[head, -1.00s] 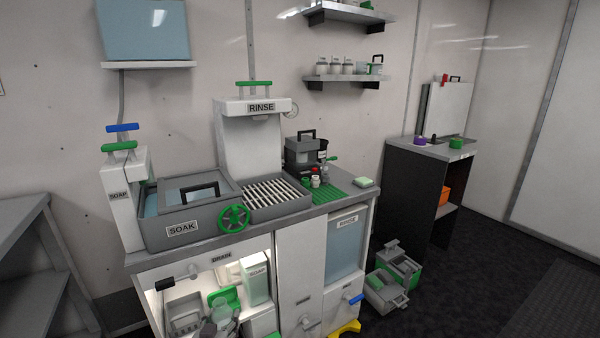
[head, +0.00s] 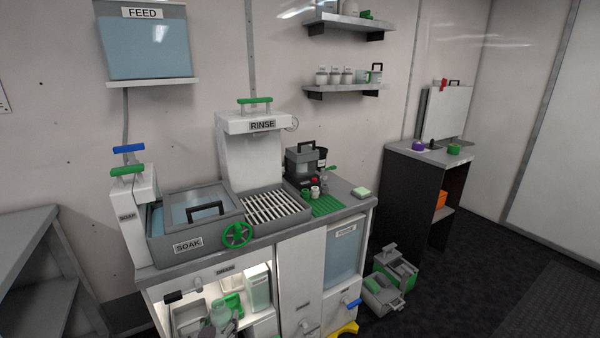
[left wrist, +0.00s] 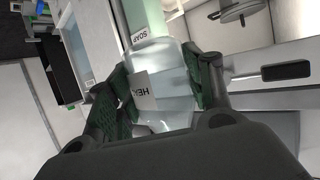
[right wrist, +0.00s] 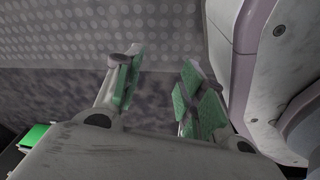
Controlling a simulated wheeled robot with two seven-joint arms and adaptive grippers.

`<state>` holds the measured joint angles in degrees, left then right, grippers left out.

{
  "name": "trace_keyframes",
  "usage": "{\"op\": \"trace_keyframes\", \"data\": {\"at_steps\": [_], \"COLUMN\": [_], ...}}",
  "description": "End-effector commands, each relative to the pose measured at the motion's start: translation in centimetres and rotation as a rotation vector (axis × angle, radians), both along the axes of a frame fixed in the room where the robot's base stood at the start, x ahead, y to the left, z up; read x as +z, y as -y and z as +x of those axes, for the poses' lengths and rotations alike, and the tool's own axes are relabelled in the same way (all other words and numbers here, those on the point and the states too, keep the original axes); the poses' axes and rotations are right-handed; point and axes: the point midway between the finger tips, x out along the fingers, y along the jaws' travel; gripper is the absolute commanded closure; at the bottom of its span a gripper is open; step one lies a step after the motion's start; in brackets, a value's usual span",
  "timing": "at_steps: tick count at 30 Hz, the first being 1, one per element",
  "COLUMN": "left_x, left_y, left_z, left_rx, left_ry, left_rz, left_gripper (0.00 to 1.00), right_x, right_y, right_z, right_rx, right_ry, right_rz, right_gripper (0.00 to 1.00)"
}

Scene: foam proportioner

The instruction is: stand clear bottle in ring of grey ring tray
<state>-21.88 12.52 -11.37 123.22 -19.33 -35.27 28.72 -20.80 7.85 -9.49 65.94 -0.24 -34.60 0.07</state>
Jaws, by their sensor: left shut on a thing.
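My left gripper (left wrist: 163,75) is shut on the clear bottle (left wrist: 172,102), with one green-padded finger on each side of it. The bottle is translucent and has a white label starting "HEA". In the head view the bottle (head: 221,314) shows at the bottom edge, in front of the open lit cabinet; the fingers there are small and hard to make out. My right gripper (right wrist: 155,85) is open and empty in the right wrist view, over dark floor. It is not in the head view. I cannot pick out the grey ring tray for certain.
The counter holds the grey SOAK basin (head: 174,245), a green handwheel (head: 237,235), a slatted rinse rack (head: 297,214) and a green mat (head: 327,206). A SOAP container (head: 258,288) stands in the cabinet. Grey-green boxes (head: 372,298) sit on the floor at right.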

Motion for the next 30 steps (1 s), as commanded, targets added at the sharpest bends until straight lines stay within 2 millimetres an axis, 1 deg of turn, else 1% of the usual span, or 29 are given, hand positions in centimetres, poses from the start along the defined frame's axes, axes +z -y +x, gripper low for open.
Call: {"op": "trace_keyframes", "data": {"at_steps": [1,3,17,30], "left_x": [0.8,1.3,4.7,8.0], "left_y": [0.0,0.0,-0.1,-0.1], "left_z": [-0.1,-0.3,-1.3,-2.2], "left_rx": [0.000,0.000,0.002,0.002], "left_ry": [0.000,0.000,-0.001,-0.001], "left_rz": [0.000,0.000,0.001,0.002], "left_gripper": [0.72,0.72,0.72,0.72], "right_x": [0.3,0.2,0.1,0.9], "right_y": [0.2,0.5,2.3,4.2], "right_z": [-0.6,-1.2,-6.0,-11.0], "right_rx": [0.000,0.001,0.006,0.009], "right_ry": [-0.005,-0.007,-0.027,-0.047], "right_rz": [-0.002,-0.004,-0.014,-0.024], "right_gripper": [0.60,0.60,0.60,0.60]}}
